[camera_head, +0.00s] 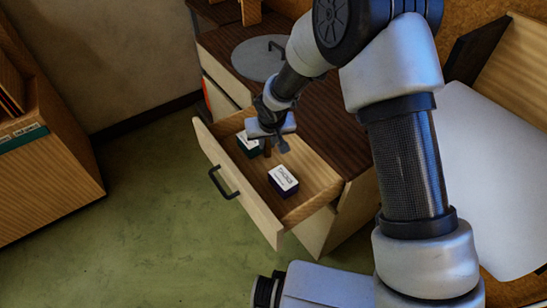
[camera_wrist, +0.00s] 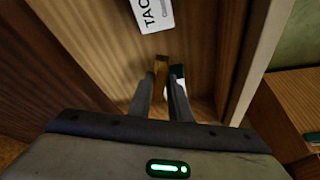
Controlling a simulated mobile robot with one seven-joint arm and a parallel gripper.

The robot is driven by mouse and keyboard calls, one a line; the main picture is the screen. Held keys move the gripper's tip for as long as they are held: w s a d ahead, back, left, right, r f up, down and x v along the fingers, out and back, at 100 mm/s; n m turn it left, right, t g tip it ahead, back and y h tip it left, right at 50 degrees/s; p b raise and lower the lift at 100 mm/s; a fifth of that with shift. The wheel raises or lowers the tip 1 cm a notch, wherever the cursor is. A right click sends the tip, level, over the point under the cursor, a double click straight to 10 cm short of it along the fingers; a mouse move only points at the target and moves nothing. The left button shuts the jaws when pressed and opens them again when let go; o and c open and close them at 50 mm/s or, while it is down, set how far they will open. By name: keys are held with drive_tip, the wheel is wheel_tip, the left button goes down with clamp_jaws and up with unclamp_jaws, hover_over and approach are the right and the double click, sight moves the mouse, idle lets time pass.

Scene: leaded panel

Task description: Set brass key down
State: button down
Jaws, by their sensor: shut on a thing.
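My gripper (camera_head: 268,142) points down into an open wooden drawer (camera_head: 315,172). It also shows in the wrist view (camera_wrist: 163,98), where its fingers are shut on a narrow brass-coloured piece, the brass key (camera_wrist: 161,74). Only part of the key shows between and beyond the fingertips, and its shape is hard to make out. I cannot tell whether it touches the drawer floor. In the head view the key is too small and too hidden by my gripper to make out clearly.
A white-topped box (camera_head: 284,177) with printed lettering lies in the drawer's front part. A green box (camera_head: 248,145) with a white top stands close beside my gripper. A black handle (camera_head: 221,183) is on the drawer front. A round grey disc (camera_head: 258,60) lies on the cabinet top.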

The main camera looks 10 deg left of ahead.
drive_tip(key=shift+f+b, duration=0.55)
drive_tip(key=shift+f, duration=2.55)
drive_tip(key=shift+f, duration=0.1)
drive_tip(key=shift+f+b, duration=0.15)
drive_tip(key=shift+b, duration=0.15)
drive_tip(key=c, duration=1.6)
unclamp_jaws()
drive_tip(key=shift+c, duration=0.2)
